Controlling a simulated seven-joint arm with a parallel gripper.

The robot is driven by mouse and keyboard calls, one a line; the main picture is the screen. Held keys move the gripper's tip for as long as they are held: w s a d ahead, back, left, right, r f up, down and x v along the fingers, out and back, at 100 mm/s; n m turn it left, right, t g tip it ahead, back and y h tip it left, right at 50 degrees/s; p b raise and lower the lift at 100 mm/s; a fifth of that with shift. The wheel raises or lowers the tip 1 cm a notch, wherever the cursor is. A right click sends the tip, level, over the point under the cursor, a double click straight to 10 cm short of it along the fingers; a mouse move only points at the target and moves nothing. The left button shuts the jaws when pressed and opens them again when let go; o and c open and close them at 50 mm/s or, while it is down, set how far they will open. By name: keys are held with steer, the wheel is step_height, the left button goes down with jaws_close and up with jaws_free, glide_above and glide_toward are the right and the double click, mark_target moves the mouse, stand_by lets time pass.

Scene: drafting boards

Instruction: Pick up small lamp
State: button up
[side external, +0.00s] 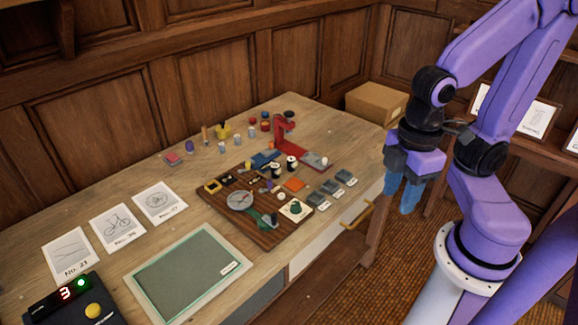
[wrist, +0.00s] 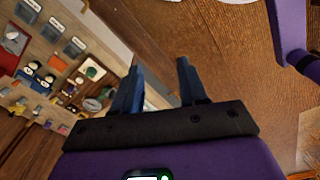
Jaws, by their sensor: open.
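I cannot tell for sure which thing is the small lamp. A red upright thing with an arm (side external: 283,130) stands near the back right of the table and may be it. A small green thing (side external: 267,219) on the dark wooden board is another lamp-like shape, too small to make out. My gripper (side external: 402,195) hangs beyond the table's right edge, apart from all the objects. Its two blue fingers are spread and empty in the wrist view (wrist: 160,68).
The dark wooden board (side external: 222,217) is crowded with small items, including a round dial (side external: 240,200). A green mat (side external: 187,272), cards (side external: 117,225) and a black device with a lit 3 (side external: 75,303) lie in front. A cardboard box (side external: 376,103) stands behind.

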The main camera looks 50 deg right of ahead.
stand_by(0.3)
steer(key=o, duration=0.4)
steer(key=shift+c, duration=0.2)
steer(key=w+a+n+h, duration=0.1)
steer(key=w+a, duration=0.1)
steer(key=w, duration=1)
steer(key=w+a+h, duration=0.2)
steer(key=w, duration=1.1)
steer(key=n+g+h, duration=0.1)
steer(key=h, duration=0.1)
glide_above(291, 159)
steer(key=a, duration=0.2)
step_height(291, 159, down, 16)
steer(key=shift+w+a+x, duration=0.15)
steer(key=shift+a+x, duration=0.05)
steer(key=shift+x, duration=1.25)
steer(key=shift+w+a+x, duration=0.15)
steer(key=shift+x, duration=1.25)
